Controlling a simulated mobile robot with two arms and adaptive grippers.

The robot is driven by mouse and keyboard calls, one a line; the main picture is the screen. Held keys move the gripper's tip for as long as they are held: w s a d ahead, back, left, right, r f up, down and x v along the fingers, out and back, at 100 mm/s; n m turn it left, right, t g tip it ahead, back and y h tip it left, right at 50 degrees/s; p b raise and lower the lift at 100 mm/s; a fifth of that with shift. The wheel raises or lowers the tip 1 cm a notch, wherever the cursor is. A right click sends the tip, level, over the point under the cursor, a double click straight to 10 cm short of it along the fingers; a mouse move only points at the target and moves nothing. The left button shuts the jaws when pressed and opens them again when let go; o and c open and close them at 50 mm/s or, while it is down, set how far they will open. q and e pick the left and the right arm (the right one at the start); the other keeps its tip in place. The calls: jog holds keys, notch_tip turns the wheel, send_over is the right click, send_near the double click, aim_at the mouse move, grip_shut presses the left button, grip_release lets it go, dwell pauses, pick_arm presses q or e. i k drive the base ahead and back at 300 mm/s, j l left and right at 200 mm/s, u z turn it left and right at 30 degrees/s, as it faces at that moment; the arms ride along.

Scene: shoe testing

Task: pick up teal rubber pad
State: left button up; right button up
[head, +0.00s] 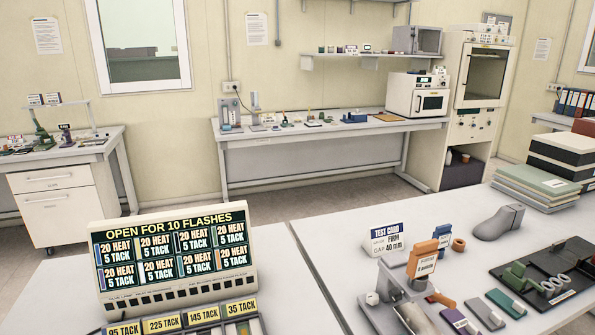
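A flat dark teal-green pad (506,303) lies on the right-hand table, at the right end of a short row of small flat pads. It looks like the teal rubber pad. Neither of my grippers is in the head view.
A grey metal stand (397,290) with an orange labelled block (422,262) stands left of the pads. A black board (560,262) with a green fixture lies to the right. A grey shoe last (498,222) and a test card (387,240) stand behind.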

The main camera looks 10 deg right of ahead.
aim_at(516, 310)
jog(key=z, duration=1.8)
